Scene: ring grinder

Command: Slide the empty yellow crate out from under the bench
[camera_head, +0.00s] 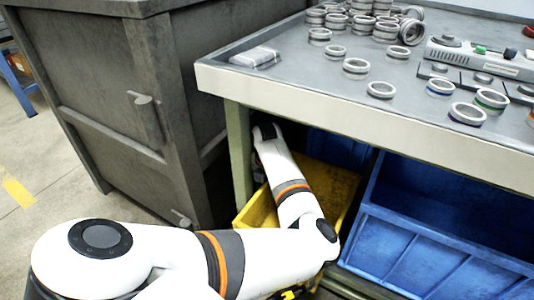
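The yellow crate (338,185) sits low under the bench (370,112), between the bench leg and a blue bin. Its inside looks empty where it shows, but my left arm crosses in front and hides much of it. My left gripper (266,131) is at the far end of that arm, under the bench edge by the bench leg, above the crate's far left part. It is small and dark, and its fingers cannot be made out. I cannot tell whether it touches the crate.
A large blue bin (410,255) stands right of the crate, with more blue behind. A grey metal cabinet (95,90) stands left of the bench leg (238,155). Several metal rings (381,90) and a control box (480,58) lie on the bench.

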